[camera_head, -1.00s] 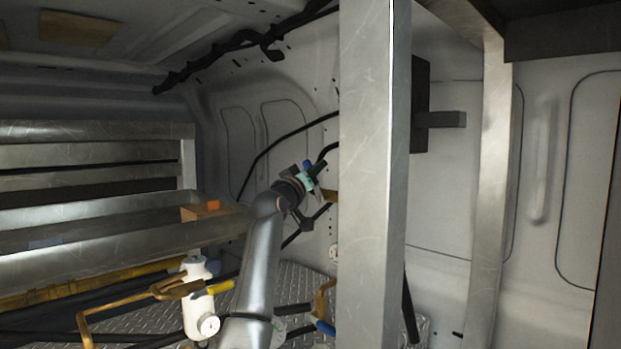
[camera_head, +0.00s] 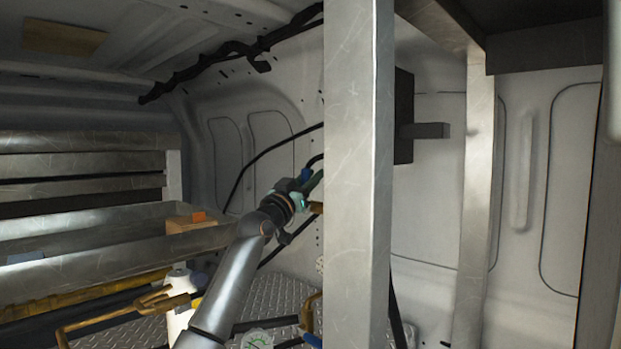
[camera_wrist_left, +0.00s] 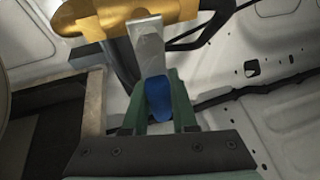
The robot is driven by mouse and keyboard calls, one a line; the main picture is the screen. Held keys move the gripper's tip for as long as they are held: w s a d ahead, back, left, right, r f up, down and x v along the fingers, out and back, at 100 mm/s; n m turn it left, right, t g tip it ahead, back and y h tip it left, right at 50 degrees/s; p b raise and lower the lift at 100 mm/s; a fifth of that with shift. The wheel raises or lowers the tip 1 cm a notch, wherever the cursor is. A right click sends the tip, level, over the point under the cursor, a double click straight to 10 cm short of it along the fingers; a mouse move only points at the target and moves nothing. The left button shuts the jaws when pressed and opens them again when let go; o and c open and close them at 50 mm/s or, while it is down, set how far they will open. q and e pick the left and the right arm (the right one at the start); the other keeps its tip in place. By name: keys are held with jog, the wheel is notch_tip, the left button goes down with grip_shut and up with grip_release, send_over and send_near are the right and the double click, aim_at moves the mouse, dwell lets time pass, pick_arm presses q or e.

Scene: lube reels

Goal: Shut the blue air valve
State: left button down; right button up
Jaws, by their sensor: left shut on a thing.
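The blue air valve handle (camera_wrist_left: 158,98) shows in the left wrist view between the two green fingers of my left gripper (camera_wrist_left: 158,88). My left gripper is shut on this handle. A grey metal lever (camera_wrist_left: 147,45) runs from the blue part up to a brass valve body (camera_wrist_left: 115,20). In the head view my left gripper (camera_head: 310,182) is beside the upright metal post, with a bit of brass (camera_head: 317,207) just past it. The post hides most of the valve there. My right gripper is not in view.
A wide metal post (camera_head: 355,180) stands immediately right of my left gripper. Metal shelves (camera_head: 90,235) are on the left, with a white cylinder (camera_head: 180,300) and yellow-brown tubing (camera_head: 95,322) below. Black hoses run along the van wall (camera_head: 440,200).

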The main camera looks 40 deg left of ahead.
pick_arm(q)
jog(key=shift+f, duration=0.1)
jog(key=c, duration=0.7)
grip_release()
jog(key=b+v, duration=0.4)
jog(key=v, duration=0.8)
jog(key=shift+s+b, duration=0.25)
jog(key=shift+b, duration=0.15)
